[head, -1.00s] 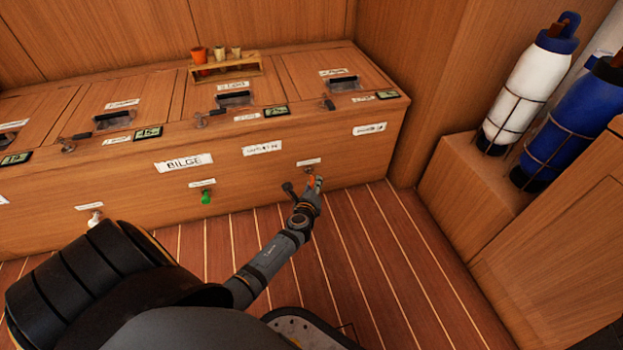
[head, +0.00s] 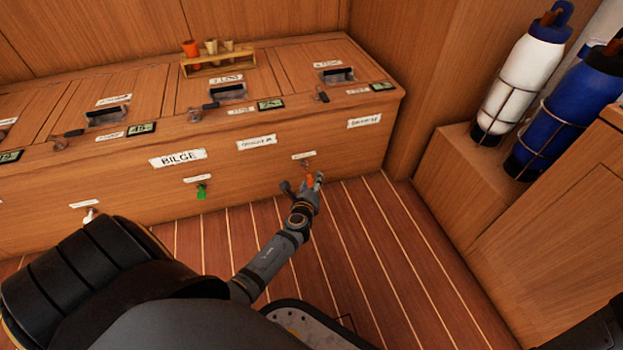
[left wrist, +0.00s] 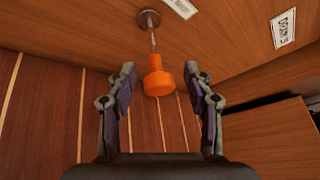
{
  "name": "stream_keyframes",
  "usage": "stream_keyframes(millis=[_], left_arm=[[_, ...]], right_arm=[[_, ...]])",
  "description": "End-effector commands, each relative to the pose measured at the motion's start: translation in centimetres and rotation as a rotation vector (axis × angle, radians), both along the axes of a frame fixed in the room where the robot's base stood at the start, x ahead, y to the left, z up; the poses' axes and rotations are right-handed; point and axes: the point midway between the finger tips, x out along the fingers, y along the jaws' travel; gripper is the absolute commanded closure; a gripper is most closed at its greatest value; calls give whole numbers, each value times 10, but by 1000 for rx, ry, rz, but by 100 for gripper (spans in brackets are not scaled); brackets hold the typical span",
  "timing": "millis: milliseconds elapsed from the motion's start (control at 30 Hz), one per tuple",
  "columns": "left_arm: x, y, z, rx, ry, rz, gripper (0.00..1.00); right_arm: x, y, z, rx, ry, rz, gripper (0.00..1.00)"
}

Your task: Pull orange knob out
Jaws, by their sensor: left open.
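The orange knob (left wrist: 158,80) hangs on a thin metal rod from a round plate (left wrist: 149,18) on the wooden locker front, in the left wrist view. In the head view the orange knob (head: 309,182) shows small, partly covered by my gripper. My left gripper (left wrist: 158,72) is open, with one finger on each side of the knob and a gap to both. It also shows in the head view (head: 305,184), low at the locker front. The right gripper is not seen.
A green knob (head: 202,191) and a white knob (head: 91,214) are on the same front to the left. A BILGE label (head: 178,158) is above. Plank floor (head: 380,240) is clear. Caged white (head: 519,80) and blue bottles (head: 573,115) stand at right.

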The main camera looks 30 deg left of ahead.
Motion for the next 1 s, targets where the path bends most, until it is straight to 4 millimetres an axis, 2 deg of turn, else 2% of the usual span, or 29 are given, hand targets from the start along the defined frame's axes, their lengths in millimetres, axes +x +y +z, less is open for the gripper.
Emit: stream_keyframes(millis=[167,333,500,667,1000], left_arm=[[0,-1,27,-2,-4,-2,48],[1,0,66,-2,-8,-1,48],[0,0,90,-1,-3,-1,48],[0,-1,97,-1,0,-3,48],[0,0,97,-1,0,-2,48]], right_arm=[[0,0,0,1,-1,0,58],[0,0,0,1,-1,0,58],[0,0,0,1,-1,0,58],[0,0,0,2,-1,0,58],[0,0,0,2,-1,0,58]])
